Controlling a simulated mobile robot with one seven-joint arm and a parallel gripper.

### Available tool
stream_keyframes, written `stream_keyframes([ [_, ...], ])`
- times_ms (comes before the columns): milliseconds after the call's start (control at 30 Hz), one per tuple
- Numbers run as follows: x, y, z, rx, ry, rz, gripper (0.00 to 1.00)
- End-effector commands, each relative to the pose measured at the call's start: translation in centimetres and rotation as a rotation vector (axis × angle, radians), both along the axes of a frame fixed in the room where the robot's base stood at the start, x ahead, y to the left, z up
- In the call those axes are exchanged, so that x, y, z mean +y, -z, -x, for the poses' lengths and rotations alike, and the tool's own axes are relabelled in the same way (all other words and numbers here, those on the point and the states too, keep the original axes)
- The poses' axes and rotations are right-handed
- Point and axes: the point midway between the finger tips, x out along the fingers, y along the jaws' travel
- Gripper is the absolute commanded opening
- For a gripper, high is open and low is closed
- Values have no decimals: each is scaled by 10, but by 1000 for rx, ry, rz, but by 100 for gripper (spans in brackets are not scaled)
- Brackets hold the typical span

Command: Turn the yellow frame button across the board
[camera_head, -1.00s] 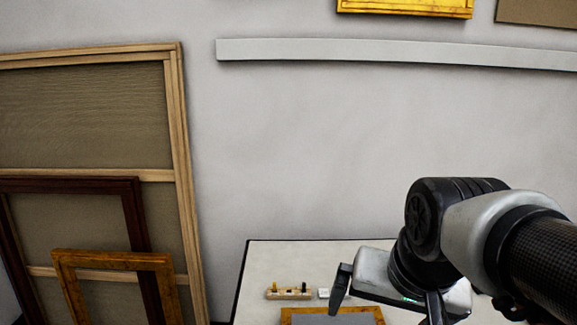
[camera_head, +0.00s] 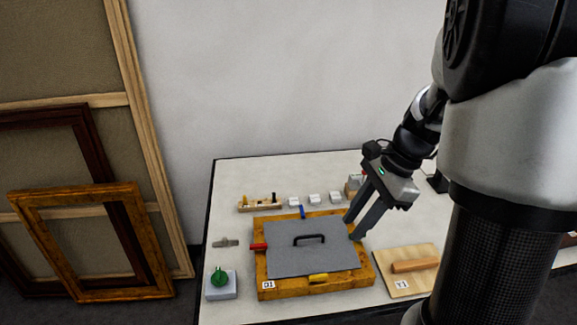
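A grey board (camera_head: 290,257) with a black handle (camera_head: 309,239) lies in a gilt frame (camera_head: 292,291) on the table. The yellow frame button (camera_head: 318,278) is at the near side, its length running along the board's edge. A red button (camera_head: 259,246) at the left and a blue one (camera_head: 302,212) at the far side point across their edges. A green button (camera_head: 355,238) at the right is partly hidden by a finger. My gripper (camera_head: 352,229) is open, its fingers apart, over the frame's far right corner, away from the yellow button.
On the white table (camera_head: 230,180) stand a rack with small pegs (camera_head: 260,202), several small white blocks (camera_head: 314,198), a green knob on a grey box (camera_head: 219,279), and a wooden board with a roller-like handle (camera_head: 415,266). Empty frames (camera_head: 85,245) lean at the left wall.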

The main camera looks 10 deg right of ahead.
Motion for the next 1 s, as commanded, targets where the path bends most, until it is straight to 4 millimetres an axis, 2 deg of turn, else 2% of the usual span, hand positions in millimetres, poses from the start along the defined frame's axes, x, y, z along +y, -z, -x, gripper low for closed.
stream_keyframes([
  [33, -4, 9, -2, 25, 36, -8, 28],
  [267, -2, 26, -4, 50, 78, -19, 28],
  [800, 42, 132, -3, 50, 74, -17, 28],
  [1000, 54, 161, -4, 48, 74, -17, 28],
])
